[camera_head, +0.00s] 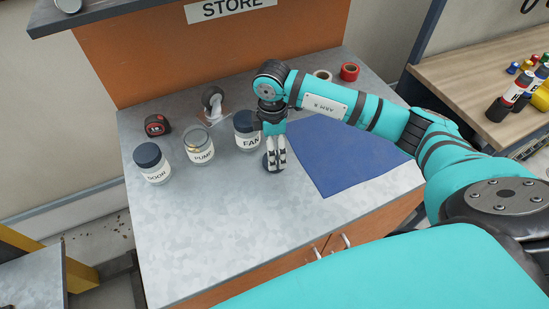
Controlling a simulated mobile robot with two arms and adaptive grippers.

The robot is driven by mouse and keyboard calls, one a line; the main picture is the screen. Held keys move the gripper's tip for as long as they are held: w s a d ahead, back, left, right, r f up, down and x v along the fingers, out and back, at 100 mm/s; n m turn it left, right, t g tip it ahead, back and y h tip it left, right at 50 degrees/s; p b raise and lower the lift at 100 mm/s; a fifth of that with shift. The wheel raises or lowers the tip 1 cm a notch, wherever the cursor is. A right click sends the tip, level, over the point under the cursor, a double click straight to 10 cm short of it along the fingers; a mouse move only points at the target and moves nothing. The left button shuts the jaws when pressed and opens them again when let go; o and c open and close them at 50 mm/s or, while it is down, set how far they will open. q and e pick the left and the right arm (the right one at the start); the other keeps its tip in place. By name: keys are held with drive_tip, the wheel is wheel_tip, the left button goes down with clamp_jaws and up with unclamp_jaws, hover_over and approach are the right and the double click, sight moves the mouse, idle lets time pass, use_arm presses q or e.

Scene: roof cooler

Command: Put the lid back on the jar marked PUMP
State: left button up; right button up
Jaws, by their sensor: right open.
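The jar marked PUMP (200,151) stands upright on the grey counter, between two jars with dark lids. Its top shows no dark lid, and something brass-coloured shows inside. A dark round lid (267,167) lies flat on the counter, right of and nearer than the jar marked FAN (246,138). My right gripper (275,165) points down over this lid, open, with its fingertips at or just above it. The fingers hide part of the lid, and I cannot tell whether they touch it. My left gripper is out of view.
The jar marked DOOR (153,168) stands left of PUMP. Behind are a tape measure (157,125) and a tape dispenser (214,105). A blue mat (345,160) lies to the right, with a red tape roll (349,71) behind it. The counter's front (220,235) is clear.

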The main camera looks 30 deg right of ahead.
drive_tip(key=shift+f, duration=0.2)
drive_tip(key=f+p, duration=0.1)
drive_tip(key=f, duration=0.1)
drive_tip(key=d+f+p, duration=0.1)
drive_tip(key=f, duration=0.1)
drive_tip(key=shift+s+f, duration=0.2)
drive_tip(key=shift+a+f, duration=0.1)
drive_tip(key=shift+f, duration=0.15)
drive_tip(key=shift+c, duration=0.2)
drive_tip(key=c, duration=0.8)
